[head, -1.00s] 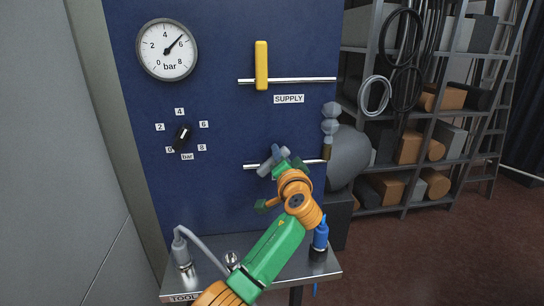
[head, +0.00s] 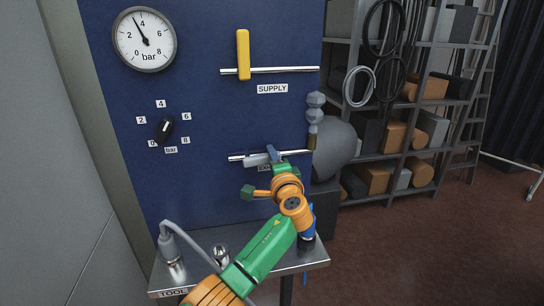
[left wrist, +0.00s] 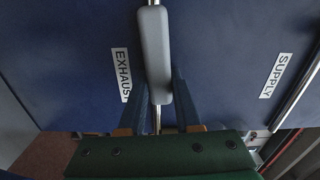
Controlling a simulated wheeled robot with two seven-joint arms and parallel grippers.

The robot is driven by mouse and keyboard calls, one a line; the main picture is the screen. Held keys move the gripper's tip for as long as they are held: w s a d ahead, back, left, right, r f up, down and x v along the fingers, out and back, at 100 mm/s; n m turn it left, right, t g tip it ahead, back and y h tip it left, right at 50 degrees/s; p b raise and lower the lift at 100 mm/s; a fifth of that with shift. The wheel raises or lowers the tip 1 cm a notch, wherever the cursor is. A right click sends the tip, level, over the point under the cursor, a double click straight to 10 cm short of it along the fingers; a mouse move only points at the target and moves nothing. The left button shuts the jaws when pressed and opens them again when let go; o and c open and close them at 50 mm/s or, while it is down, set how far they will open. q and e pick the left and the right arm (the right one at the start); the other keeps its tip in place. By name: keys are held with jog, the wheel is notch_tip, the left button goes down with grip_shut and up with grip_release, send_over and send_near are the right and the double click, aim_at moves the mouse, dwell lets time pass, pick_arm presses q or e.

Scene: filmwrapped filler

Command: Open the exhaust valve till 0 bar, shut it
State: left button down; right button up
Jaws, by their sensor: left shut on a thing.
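The grey exhaust valve handle (left wrist: 153,50) lies nearly along its pipe in the left wrist view, beside the EXHAUST label (left wrist: 121,75). In the head view the handle (head: 257,159) is partly hidden by my gripper. My left gripper (head: 272,155) is shut on this handle, its two dark fingers (left wrist: 166,85) on either side of it. The round pressure gauge (head: 144,40) at the upper left of the blue panel has its needle between 2 and 4, at about 3 bar. My right gripper is in neither view.
The yellow supply handle (head: 243,55) stands upright, across its pipe, above the SUPPLY label (head: 272,89). A black regulator knob (head: 164,130) sits below the gauge. A metal tool shelf (head: 205,243) with tools juts out below the panel. Storage racks (head: 400,105) stand at the right.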

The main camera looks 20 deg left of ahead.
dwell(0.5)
pick_arm(q)
jog(key=c, duration=0.8)
grip_release()
jog(key=shift+o, duration=1)
jog(key=shift+a, duration=0.15)
jog(key=b+v, duration=0.2)
jog(key=v, duration=0.5)
jog(key=shift+f, duration=0.1)
